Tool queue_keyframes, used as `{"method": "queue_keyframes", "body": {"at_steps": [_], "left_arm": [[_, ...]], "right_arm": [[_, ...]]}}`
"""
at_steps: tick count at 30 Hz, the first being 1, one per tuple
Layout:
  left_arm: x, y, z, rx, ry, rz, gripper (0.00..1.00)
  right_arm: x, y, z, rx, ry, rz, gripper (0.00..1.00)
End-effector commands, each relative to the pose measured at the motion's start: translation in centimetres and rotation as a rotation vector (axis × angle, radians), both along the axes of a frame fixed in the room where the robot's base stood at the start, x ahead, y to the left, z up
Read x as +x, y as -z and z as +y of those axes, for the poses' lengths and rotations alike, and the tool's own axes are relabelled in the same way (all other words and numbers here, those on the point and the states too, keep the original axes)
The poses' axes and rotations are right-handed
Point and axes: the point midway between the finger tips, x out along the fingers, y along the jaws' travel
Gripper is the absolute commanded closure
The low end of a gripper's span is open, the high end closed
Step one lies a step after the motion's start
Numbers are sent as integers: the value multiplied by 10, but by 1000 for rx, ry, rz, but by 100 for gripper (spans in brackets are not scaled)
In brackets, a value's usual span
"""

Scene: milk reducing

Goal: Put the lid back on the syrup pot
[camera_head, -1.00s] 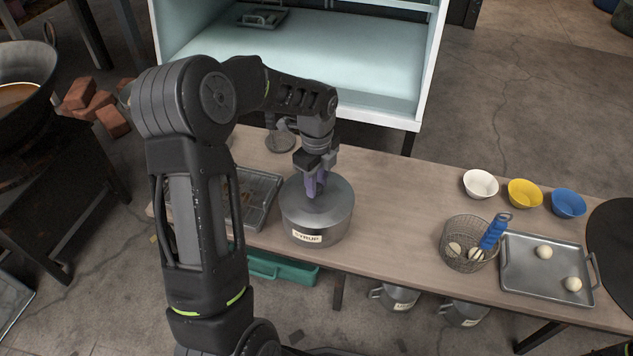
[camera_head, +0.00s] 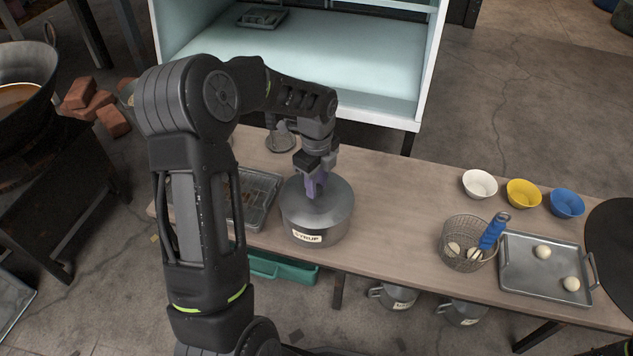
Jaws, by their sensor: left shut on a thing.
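The syrup pot (camera_head: 318,228) is a grey metal pot with a "SYRUP" label, standing upright on the wooden table. Its flat grey lid (camera_head: 334,197) lies over the top of the pot, looking level and in contact with the rim. My left gripper (camera_head: 315,192) comes down from above and is shut on the lid near its middle; the purple fingers hide the part they grip. My right gripper does not show.
A metal tray (camera_head: 262,203) is left of the pot, partly behind my arm. A wire basket (camera_head: 455,232) with a blue handle, a tray with white balls (camera_head: 522,277) and white, yellow and blue bowls (camera_head: 567,204) stand at right. The table between is clear.

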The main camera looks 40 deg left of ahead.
Motion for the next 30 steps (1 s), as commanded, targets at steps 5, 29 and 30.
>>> {"method": "queue_keyframes", "body": {"at_steps": [5,29,30], "left_arm": [[0,1,0,0,0,0,100],[0,1,0,0,0,0,100],[0,1,0,0,0,0,100]], "right_arm": [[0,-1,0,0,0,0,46],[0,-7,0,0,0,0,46],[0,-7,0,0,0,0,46]]}}
